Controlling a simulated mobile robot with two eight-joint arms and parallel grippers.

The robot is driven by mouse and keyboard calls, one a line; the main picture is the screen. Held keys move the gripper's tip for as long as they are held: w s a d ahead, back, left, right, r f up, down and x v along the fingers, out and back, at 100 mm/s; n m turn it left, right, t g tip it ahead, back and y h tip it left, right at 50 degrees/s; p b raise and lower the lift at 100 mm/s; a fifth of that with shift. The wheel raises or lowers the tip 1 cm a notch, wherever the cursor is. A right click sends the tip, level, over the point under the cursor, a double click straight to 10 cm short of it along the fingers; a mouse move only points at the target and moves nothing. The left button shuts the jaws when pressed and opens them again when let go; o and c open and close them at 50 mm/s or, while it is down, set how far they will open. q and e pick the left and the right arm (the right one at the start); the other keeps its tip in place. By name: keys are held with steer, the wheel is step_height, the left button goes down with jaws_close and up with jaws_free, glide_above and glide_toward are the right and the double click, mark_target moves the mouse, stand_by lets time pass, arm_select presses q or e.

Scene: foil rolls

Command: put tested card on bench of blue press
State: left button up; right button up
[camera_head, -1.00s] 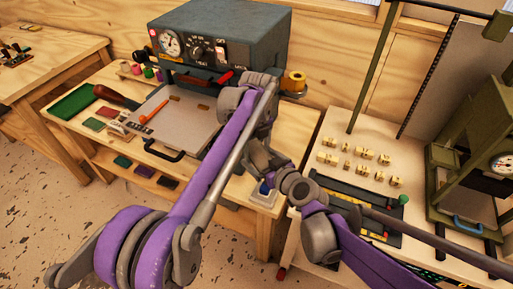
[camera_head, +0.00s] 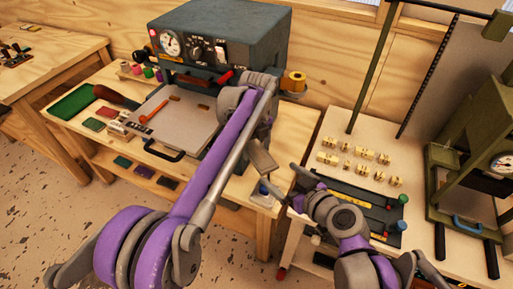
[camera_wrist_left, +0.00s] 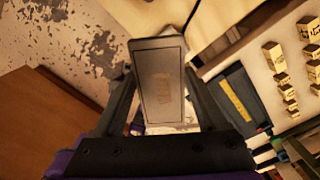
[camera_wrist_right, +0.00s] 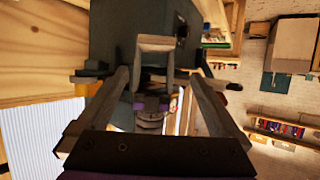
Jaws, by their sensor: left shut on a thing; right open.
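The card is a grey-brown plate (camera_head: 261,157) held upright in front of the blue press; it fills the middle of the left wrist view (camera_wrist_left: 163,85). My left gripper (camera_wrist_left: 163,105) is shut on it, with a finger at each side. My right gripper (camera_head: 298,183) is open and empty, below and right of the plate, apart from it. The right wrist view shows its spread fingers (camera_wrist_right: 158,78). The blue press (camera_head: 220,40) stands on its wooden bench (camera_head: 225,185). My left arm hides part of the press front and bench.
A grey platen (camera_head: 185,120) with a black handle and an orange-red tool (camera_head: 153,111) lies before the press. A green tray (camera_head: 72,103) and small coloured cards (camera_head: 94,124) occupy the bench's left. An olive press (camera_head: 480,150) and several brass type pieces (camera_head: 355,157) stand right.

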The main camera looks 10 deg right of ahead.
steer(key=s+d+f+m+g+h, duration=0.2)
steer(key=s+f+g, duration=0.1)
steer(key=s+f, duration=0.2)
steer(key=s+d+f+m+g+h, duration=0.2)
steer(key=s+d+f+g+h, duration=0.1)
steer(key=s, duration=0.5)
step_height(320, 180, down, 2)
steer(key=shift+s+d+f+m+g+h, duration=0.1)
steer(key=shift+s+d+m+g+h, duration=0.2)
steer(key=shift+g, duration=0.2)
